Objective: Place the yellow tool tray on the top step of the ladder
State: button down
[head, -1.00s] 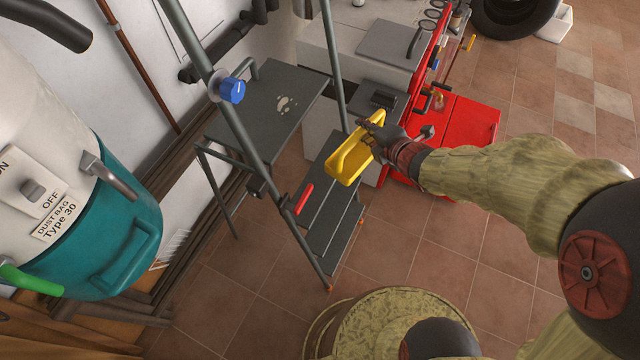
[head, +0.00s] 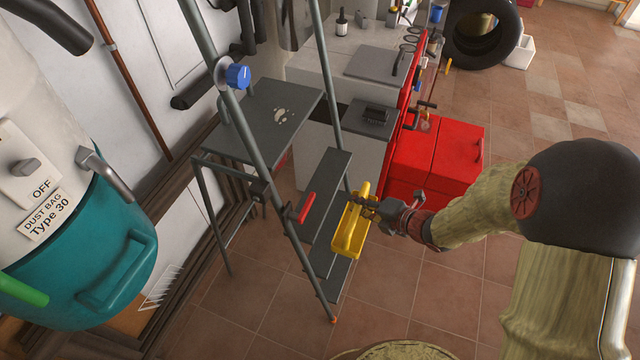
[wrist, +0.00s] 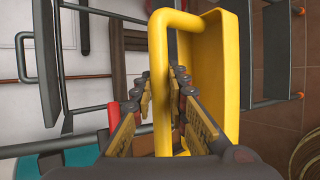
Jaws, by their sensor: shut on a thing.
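The yellow tool tray (head: 347,238) hangs in the air on the right side of the ladder, in front of its lower steps in the head view. My gripper (head: 366,208) is shut on the tray's handle. In the wrist view the fingers (wrist: 164,98) close around the yellow handle bar, with the tray (wrist: 215,75) behind and to its right. The ladder's top step (head: 262,118) is a dark grey platform with pale worn patches, up and left of the tray, with no objects on it. A slanted ladder rail stands between the tray and this step in the picture.
A white and teal dust collector (head: 85,250) stands at left. A red cabinet (head: 437,155) and a grey-topped bench (head: 360,50) stand behind. Tiled floor is open at lower right.

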jog(key=w+a+b, duration=0.4)
jog(key=w+a, duration=0.7)
jog(key=w, duration=0.1)
jog(key=shift+w+a+f, duration=0.15)
jog(key=shift+a+f, duration=0.05)
jog(key=shift+f, duration=0.05)
jog(key=shift+f, duration=0.1)
jog(key=shift+f, duration=0.15)
jog(key=c, duration=1.7)
grip_release()
jog(key=shift+c, duration=0.2)
jog(key=p+v, duration=0.3)
jog(key=v, duration=0.9)
jog(key=shift+p, duration=0.4)
